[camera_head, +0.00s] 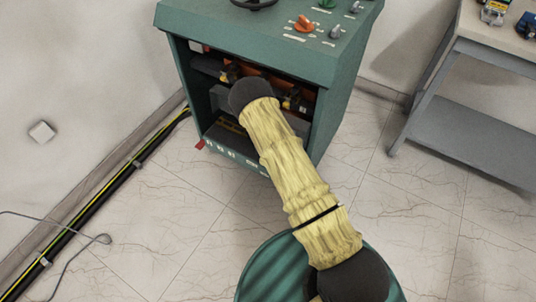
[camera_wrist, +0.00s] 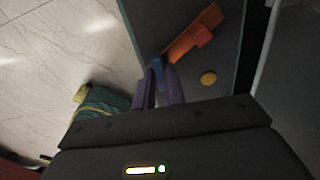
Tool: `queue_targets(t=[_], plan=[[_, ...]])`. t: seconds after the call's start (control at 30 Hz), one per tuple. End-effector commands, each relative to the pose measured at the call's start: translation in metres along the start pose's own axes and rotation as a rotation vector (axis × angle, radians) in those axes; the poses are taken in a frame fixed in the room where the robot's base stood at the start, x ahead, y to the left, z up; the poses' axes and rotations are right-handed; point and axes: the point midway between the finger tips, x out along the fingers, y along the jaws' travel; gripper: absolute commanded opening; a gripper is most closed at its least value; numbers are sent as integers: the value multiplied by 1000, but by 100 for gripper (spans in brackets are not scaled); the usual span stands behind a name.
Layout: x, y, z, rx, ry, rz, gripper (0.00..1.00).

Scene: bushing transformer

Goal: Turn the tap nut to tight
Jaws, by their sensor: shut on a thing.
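In the wrist view, my gripper (camera_wrist: 160,72) reaches to a dark panel. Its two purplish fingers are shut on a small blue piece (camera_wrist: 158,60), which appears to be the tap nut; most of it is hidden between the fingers.
A yellow round piece (camera_wrist: 208,79) sits on the panel right of the fingers. Cabinet walls and top edge surround the opening. Orange and grey knobs (camera_head: 304,24) are on top. A grey shelf table (camera_head: 455,95) stands right. Black-yellow cables (camera_head: 115,180) run along the left wall. Tiled floor between is clear.

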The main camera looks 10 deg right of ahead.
Motion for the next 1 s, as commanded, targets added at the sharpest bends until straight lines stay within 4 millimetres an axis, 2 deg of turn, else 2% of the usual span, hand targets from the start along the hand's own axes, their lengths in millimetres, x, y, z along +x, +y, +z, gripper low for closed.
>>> queue_targets(t=[0.03,0.13,0.43,0.57,0.77,1.0], plan=[[-1,0,2,2,-4,0,14],[0,0,2,1,-3,0,33],[-1,0,0,1,-2,0,34],[-9,-1,1,1,-3,-2,34],[-39,-1,1,1,-4,-2,34],[-88,0,1,1,-4,-2,34]])
